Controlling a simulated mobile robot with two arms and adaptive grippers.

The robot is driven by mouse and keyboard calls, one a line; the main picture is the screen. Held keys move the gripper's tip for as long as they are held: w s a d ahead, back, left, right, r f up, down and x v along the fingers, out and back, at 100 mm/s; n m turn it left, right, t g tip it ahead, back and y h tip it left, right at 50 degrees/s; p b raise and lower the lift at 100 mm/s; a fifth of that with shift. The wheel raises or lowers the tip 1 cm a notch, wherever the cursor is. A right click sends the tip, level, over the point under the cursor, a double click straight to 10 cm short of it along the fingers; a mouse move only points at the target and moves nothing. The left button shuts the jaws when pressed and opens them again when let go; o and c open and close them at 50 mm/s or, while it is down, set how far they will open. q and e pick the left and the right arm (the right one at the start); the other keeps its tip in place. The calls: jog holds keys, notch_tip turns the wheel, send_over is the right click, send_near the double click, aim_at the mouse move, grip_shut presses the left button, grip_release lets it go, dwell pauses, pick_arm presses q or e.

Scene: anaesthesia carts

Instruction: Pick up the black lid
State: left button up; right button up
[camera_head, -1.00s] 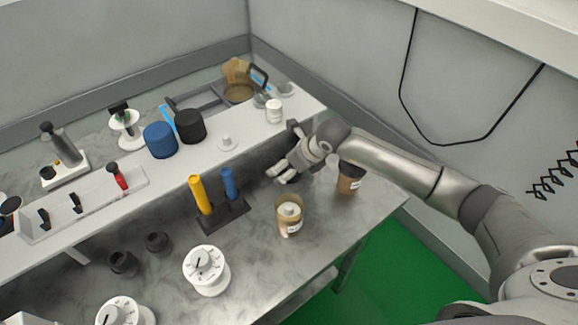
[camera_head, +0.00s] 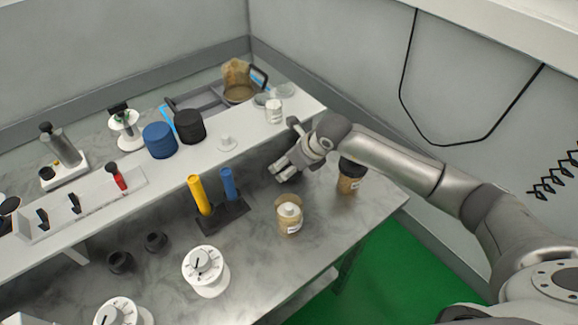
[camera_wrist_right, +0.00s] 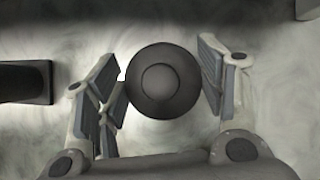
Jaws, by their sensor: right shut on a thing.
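The black lid (camera_wrist_right: 162,80) is a dark round disc with a raised middle, seen from above in the right wrist view. It sits between the two fingers of my right gripper (camera_wrist_right: 160,88), which is shut on it. In the head view my right gripper (camera_head: 283,172) points down at the grey table, just under the raised shelf's front edge. The lid is mostly hidden there behind the fingers. My left gripper is not in view.
A brown jar with a dark top (camera_head: 350,176) stands right of the gripper, and an amber jar (camera_head: 290,218) stands in front. A black holder (camera_head: 222,214) with yellow and blue handles is to the left. The white shelf (camera_head: 255,135) runs behind.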

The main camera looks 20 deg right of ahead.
notch_tip(320, 180, up, 2)
jog(key=shift+s+r+b, duration=0.1)
jog(key=shift+r+b, duration=0.1)
jog(key=shift+b, duration=0.3)
jog(key=s+d+r+b, duration=0.3)
jog(key=s+r+b, duration=0.1)
jog(key=s+r, duration=0.75)
jog(key=s+a+r+n+g+y+p, duration=0.2)
jog(key=s+a+n+p, duration=0.2)
jog(key=a+n+p, duration=0.2)
jog(key=shift+a+p, duration=1)
jog(key=shift+p, duration=0.2)
jog(key=shift+f+b, duration=0.1)
jog(key=shift+b, duration=0.2)
jog(key=shift+f+b, duration=2.95)
jog(key=shift+b, duration=0.1)
jog(key=shift+f+b, duration=0.45)
jog(key=shift+b, duration=0.15)
